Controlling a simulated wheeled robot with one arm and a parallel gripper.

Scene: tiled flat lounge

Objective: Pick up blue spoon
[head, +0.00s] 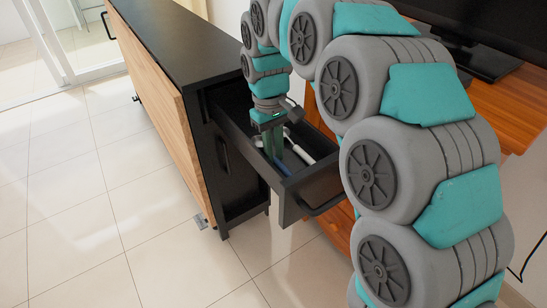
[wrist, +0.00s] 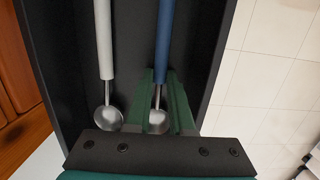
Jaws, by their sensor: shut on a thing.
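The blue spoon (wrist: 164,42) lies lengthwise in the open dark drawer (head: 296,200), on the right side in the wrist view. Its metal neck is between the two green fingers of my gripper (wrist: 159,98), which is shut on it. The spoon's bowl is partly hidden by my gripper's dark body. In the head view my gripper (head: 273,143) points down into the drawer, and a bit of blue handle (head: 283,168) shows beside it. A white-handled spoon (wrist: 105,45) lies to the left of the blue one in the wrist view, apart from my fingers.
The drawer walls stand close around my gripper. The drawer juts from a black-topped cabinet (head: 183,45) with a wooden front. A wooden stand (head: 505,108) with a dark screen is at the right. Tiled floor (head: 75,225) lies open at the left.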

